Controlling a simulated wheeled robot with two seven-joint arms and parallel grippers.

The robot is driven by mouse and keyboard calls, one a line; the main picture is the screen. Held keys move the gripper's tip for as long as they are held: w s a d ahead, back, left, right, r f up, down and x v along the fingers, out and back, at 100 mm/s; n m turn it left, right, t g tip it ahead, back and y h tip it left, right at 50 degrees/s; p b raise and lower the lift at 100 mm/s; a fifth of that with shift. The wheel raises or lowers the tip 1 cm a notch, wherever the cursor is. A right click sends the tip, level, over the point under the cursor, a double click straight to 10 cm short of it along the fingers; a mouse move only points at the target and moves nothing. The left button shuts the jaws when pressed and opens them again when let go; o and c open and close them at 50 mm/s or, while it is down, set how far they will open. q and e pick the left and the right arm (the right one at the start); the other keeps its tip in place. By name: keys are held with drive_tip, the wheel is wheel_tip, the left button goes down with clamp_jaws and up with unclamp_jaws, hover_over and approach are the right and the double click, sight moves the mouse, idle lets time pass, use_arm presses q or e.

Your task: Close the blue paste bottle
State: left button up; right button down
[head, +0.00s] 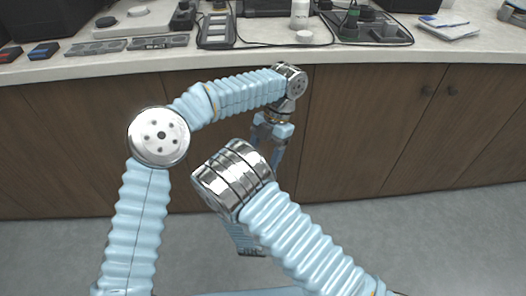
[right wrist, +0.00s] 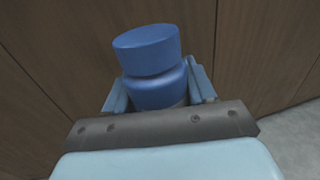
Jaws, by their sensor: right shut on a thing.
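The blue paste bottle (right wrist: 158,92) is upright but slightly tilted in the right wrist view, between the fingers of my right gripper (right wrist: 160,97). A wide, round blue cap-like top (right wrist: 147,50) sits above its shoulder, with a narrow groove between them. I cannot tell whether it is tight. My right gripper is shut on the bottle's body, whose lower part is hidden. In the head view the right arm hides the bottle, and part of the gripper (head: 245,240) shows below the wrist. My left gripper (head: 271,142) hangs pointing down before the cabinet; its opening is unclear.
The pale counter (head: 110,68) runs along the back above brown cabinet doors (head: 385,110). On it are a white bottle (head: 300,14), a round white lid-like piece (head: 304,37), a dark tray (head: 370,32) and papers (head: 448,28). Both grippers are in front of the counter's edge, close together.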

use_arm(q)
drive_tip(key=n, duration=0.4)
drive_tip(key=shift+r, duration=0.25)
drive_tip(key=n, duration=0.3)
drive_tip(key=n+t, duration=0.1)
drive_tip(key=n, duration=0.2)
drive_tip(key=shift+s+d+r+h, duration=0.1)
drive_tip(key=shift+r+h, duration=0.1)
drive_tip(key=shift+h, duration=0.2)
drive_tip(key=n, duration=0.6)
drive_tip(key=shift+r, duration=0.25)
drive_tip(key=n, duration=0.3)
drive_tip(key=shift+s+r+t+h, duration=0.1)
drive_tip(key=shift+t+h, duration=0.2)
drive_tip(key=n, duration=0.6)
drive_tip(key=shift+r+h, duration=0.2)
drive_tip(key=shift+h, duration=0.1)
drive_tip(key=n, duration=0.5)
drive_tip(key=shift+a+r+n+t, duration=0.2)
drive_tip(key=shift+n+t, duration=0.2)
drive_tip(key=n, duration=0.5)
drive_tip(key=shift+s+a+r+h, duration=0.1)
drive_tip(key=shift+a+r+h, duration=0.1)
drive_tip(key=shift+h, duration=0.2)
drive_tip(key=n, duration=0.4)
drive_tip(key=shift+r+t, duration=0.15)
drive_tip(key=shift+t, duration=0.15)
